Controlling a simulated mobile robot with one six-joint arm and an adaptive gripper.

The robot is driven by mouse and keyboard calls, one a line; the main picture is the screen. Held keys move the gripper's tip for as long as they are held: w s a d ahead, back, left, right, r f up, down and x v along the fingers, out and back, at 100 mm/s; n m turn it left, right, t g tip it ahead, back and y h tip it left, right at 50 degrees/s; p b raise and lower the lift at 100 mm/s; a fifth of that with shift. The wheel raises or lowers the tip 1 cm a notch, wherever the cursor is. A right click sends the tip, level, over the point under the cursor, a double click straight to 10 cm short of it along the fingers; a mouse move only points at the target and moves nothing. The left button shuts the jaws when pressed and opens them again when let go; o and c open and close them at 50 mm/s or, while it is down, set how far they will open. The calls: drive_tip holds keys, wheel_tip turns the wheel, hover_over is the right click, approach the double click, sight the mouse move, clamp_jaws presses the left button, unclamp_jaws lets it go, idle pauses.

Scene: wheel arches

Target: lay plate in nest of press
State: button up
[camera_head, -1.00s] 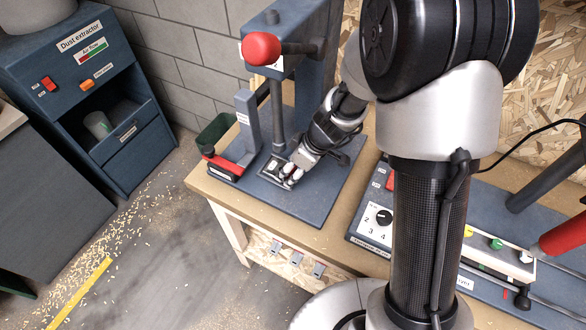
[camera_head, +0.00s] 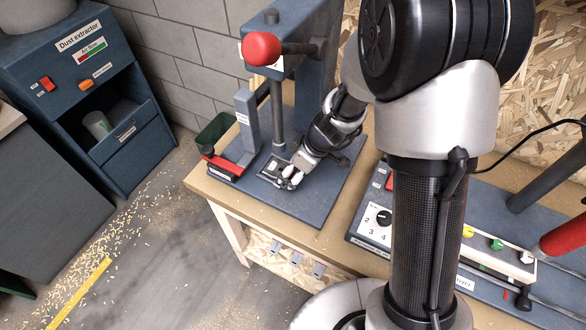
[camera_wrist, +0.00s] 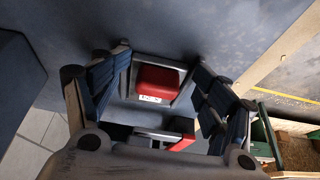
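The press (camera_head: 318,75) stands on a blue-grey base (camera_head: 318,200) on the bench, with a red ball on its lever. Its nest (camera_head: 272,168) is a small dark fixture below the ram, partly hidden by my gripper. My gripper (camera_head: 287,179) is low over the nest, reaching in from the upper right. In the wrist view its two fingers (camera_wrist: 163,72) stand wide apart with nothing visibly clamped between them. A red block (camera_wrist: 157,83) with a small white label shows in the gap, framed by grey edges. I cannot clearly make out the plate in either view.
A red-handled black fixture (camera_head: 225,166) and a grey upright (camera_head: 246,120) stand left of the nest. A control box with a dial (camera_head: 377,220) lies to the right. The dust extractor (camera_head: 85,95) is far left. The bench's front edge is close to the base.

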drive_tip(key=shift+r+p, duration=0.55)
drive_tip(key=shift+r, duration=0.1)
drive_tip(key=s+d+r+m+p, duration=0.1)
drive_tip(key=s+r, duration=0.3)
drive_tip(key=r, duration=0.3)
drive_tip(key=s+d+r+m+t+p, duration=0.1)
drive_tip(key=s+d+r+m, duration=0.15)
drive_tip(key=r, duration=0.55)
drive_tip(key=s+d+r+m+p, duration=0.1)
drive_tip(key=s+r, duration=0.4)
drive_tip(key=r, duration=0.2)
drive_tip(key=s+d+r+m+h, duration=0.1)
drive_tip(key=s+d+r+m, duration=0.1)
drive_tip(key=s, duration=0.3)
drive_tip(key=s+d+r+m+t+h, duration=0.1)
drive_tip(key=s+d+r+m+h, duration=0.1)
drive_tip(key=s, duration=0.4)
drive_tip(key=d+r+m, duration=0.1)
drive_tip(key=m, duration=0.1)
drive_tip(key=shift+s+r+m+h, duration=0.2)
drive_tip(key=shift+r+m+h, duration=0.05)
drive_tip(key=shift+m+h, duration=0.1)
